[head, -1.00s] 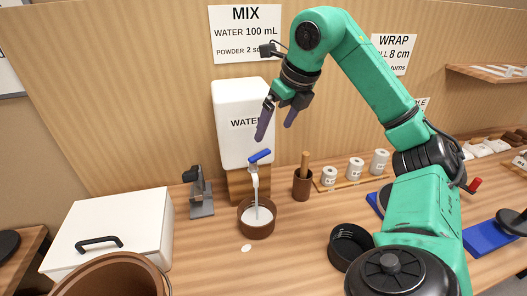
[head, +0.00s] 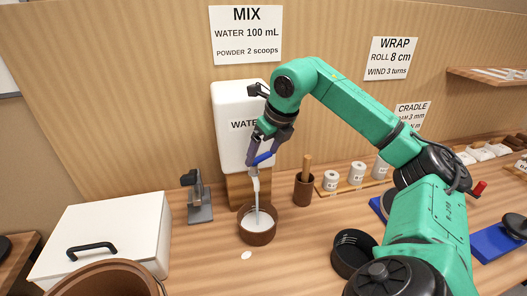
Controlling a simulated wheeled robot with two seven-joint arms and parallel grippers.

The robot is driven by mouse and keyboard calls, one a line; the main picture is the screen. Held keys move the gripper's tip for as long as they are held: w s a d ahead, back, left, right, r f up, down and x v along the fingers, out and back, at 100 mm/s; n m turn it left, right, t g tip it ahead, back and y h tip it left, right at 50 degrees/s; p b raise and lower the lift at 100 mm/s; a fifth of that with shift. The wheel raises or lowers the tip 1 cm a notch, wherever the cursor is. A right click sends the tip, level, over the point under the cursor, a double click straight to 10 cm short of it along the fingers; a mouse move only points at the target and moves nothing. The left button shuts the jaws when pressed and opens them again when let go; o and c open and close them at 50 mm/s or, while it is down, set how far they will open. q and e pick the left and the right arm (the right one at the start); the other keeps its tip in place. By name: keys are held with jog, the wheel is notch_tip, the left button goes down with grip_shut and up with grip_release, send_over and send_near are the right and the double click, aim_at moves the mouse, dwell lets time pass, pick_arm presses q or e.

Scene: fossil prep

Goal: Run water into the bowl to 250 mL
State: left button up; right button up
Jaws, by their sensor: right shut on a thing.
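The brown bowl (head: 258,236) stands on the bench under the spout of the white water tank (head: 229,104). A thin stream runs from the tap into the bowl, and pale liquid shows inside it. The level mark, if any, cannot be read. The tap has a blue lever (head: 263,158). My right gripper (head: 261,157) is at the tap, shut on the blue lever, with its fingers on either side of it. My left gripper is not in view.
A mixing sign (head: 246,48) on the wall reads water 100 mL. A brown cup with a wooden handle (head: 304,190) and several white jars (head: 357,172) stand right of the bowl. A grey stand (head: 200,205) and white box (head: 105,240) are left. A black round dish (head: 352,252) lies in front.

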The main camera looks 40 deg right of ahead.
jog(key=m+p, duration=0.2)
jog(key=m+h, duration=0.1)
jog(key=shift+s+a+r+p, duration=0.3)
jog(key=shift+r+p, duration=0.05)
jog(key=shift+p, duration=0.05)
jog(key=shift+a+m+h+p, duration=0.1)
jog(key=shift+m+h+p, duration=0.25)
jog(key=shift+m, duration=0.25)
jog(key=shift+s+f+m, duration=0.1)
jog(key=shift+f+m, duration=0.2)
jog(key=shift+m, duration=0.3)
jog(key=o, duration=1.1)
jog(key=shift+c, duration=0.2)
